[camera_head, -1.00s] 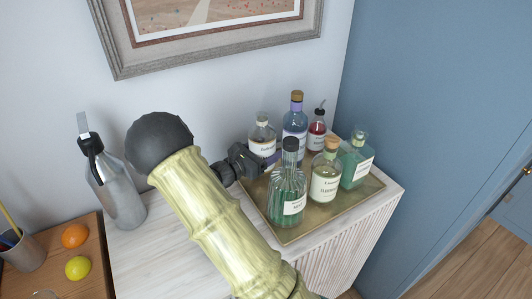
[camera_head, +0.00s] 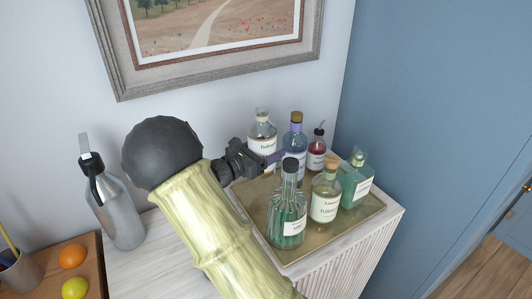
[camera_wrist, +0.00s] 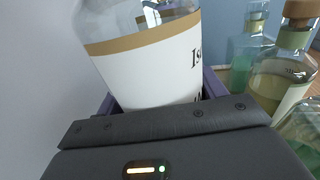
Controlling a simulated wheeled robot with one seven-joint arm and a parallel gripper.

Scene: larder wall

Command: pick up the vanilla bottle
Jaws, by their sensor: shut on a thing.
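A clear glass bottle with a white, gold-banded label (camera_head: 263,130) is held above the back left of the tray, nearly upright. It fills the upper middle of the wrist view (camera_wrist: 150,65), with its top cut off. Only part of its label word shows, and I cannot read "vanilla" on any bottle. My gripper (camera_head: 272,158) is shut on this bottle low on its body. In the wrist view the purple fingers of my gripper (camera_wrist: 160,98) lie on either side of it. The bottle's base is hidden behind my gripper.
A brass-coloured tray (camera_head: 262,215) holds a blue bottle (camera_head: 295,140), a red bottle (camera_head: 317,150), a dark-capped ribbed green bottle (camera_head: 287,215), a corked yellowish bottle (camera_head: 325,195) and a green bottle (camera_head: 357,180). A metal flask (camera_head: 122,215) stands left; the wall is behind.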

